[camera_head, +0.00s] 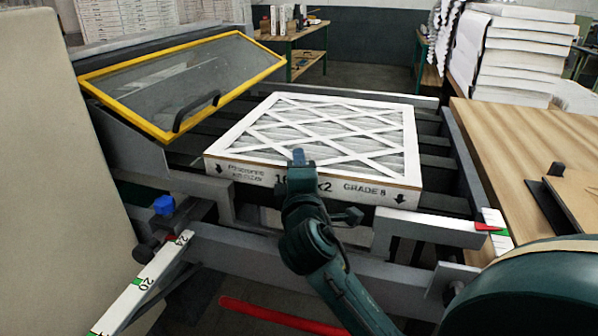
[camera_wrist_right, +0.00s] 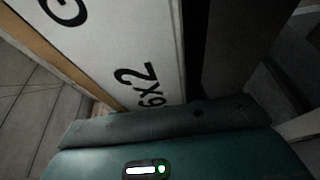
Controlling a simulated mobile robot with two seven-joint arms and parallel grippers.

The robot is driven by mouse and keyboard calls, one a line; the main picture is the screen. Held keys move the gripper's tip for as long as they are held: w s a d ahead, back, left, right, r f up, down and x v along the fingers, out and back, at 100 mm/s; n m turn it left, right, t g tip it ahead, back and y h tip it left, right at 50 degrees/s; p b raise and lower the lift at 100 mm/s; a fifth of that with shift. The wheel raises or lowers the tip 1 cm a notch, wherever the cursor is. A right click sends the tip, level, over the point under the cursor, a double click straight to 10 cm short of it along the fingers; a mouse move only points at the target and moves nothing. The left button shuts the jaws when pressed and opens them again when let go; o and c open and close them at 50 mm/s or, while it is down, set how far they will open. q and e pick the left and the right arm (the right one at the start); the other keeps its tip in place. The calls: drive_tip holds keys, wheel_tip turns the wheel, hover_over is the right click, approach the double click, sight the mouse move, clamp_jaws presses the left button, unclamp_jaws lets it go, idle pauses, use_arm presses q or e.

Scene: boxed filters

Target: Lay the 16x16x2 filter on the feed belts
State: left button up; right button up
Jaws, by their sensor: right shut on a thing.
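The 16x16x2 filter (camera_head: 318,128) is a flat square with a white card frame and a white lattice over pleats. It lies about level over the dark feed belts (camera_head: 440,163), its printed edge facing me. Whether it rests on the belts or hangs just above them I cannot tell. My right gripper (camera_head: 299,162) is shut on the middle of the near edge, covering part of the size print. In the right wrist view the edge (camera_wrist_right: 150,45) stands close against the gripper, with "6x2" readable. My left gripper is not in view.
A yellow-framed clear guard (camera_head: 185,80) is tilted up at the belts' left. Grey rails (camera_head: 432,229) border the near side, with a marked scale (camera_head: 145,285) at front left. A wooden table (camera_head: 520,150) stands at right. Stacked white material (camera_head: 515,50) is behind.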

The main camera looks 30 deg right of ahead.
drive_tip(key=shift+f, duration=0.55)
drive_tip(key=o, duration=0.8)
drive_tip(key=shift+f, duration=0.2)
drive_tip(key=shift+o, duration=0.2)
drive_tip(key=shift+r, duration=0.8)
drive_tip(key=v, duration=1.2)
